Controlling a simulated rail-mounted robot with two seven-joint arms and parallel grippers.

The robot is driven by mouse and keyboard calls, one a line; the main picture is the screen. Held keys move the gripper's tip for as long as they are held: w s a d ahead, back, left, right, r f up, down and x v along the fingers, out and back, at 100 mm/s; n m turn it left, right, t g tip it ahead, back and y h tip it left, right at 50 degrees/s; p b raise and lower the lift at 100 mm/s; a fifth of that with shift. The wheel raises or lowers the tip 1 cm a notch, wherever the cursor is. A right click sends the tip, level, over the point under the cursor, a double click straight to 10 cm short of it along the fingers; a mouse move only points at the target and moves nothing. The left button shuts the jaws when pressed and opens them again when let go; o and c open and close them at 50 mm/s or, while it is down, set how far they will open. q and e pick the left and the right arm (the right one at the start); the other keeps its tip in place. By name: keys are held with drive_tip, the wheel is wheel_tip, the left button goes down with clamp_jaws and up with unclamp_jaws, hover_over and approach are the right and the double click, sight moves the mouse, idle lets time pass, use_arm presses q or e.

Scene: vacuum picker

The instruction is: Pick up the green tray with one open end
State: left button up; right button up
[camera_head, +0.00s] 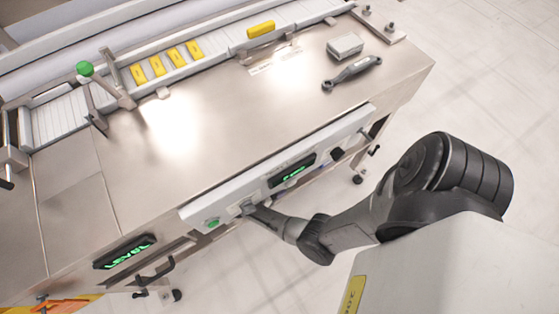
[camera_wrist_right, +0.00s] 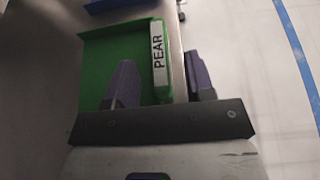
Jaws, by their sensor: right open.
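The green tray (camera_wrist_right: 97,66) shows in the right wrist view, with a white label reading PEAR along its right wall. My right gripper (camera_wrist_right: 159,58) is open around that right wall. One dark finger is over the tray's inside, and the other is outside, to the right of the wall. A gap shows beside the outer finger; I cannot tell whether the inner finger touches the wall. In the head view I do not see the tray, and my right arm reaches in from the right to the machine's front panel, where its gripper is hidden. My left gripper is not in view.
The steel machine top (camera_head: 225,130) carries a wrench (camera_head: 352,73) and a small grey block (camera_head: 345,46). Yellow blocks (camera_head: 157,65) lie along the conveyor at the back. The front panel (camera_head: 240,193) has lit displays. A blue object (camera_wrist_right: 108,6) lies beyond the tray.

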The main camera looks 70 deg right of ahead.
drive_tip(key=shift+x, duration=1.05)
drive_tip(key=shift+w, duration=0.1)
clamp_jaws()
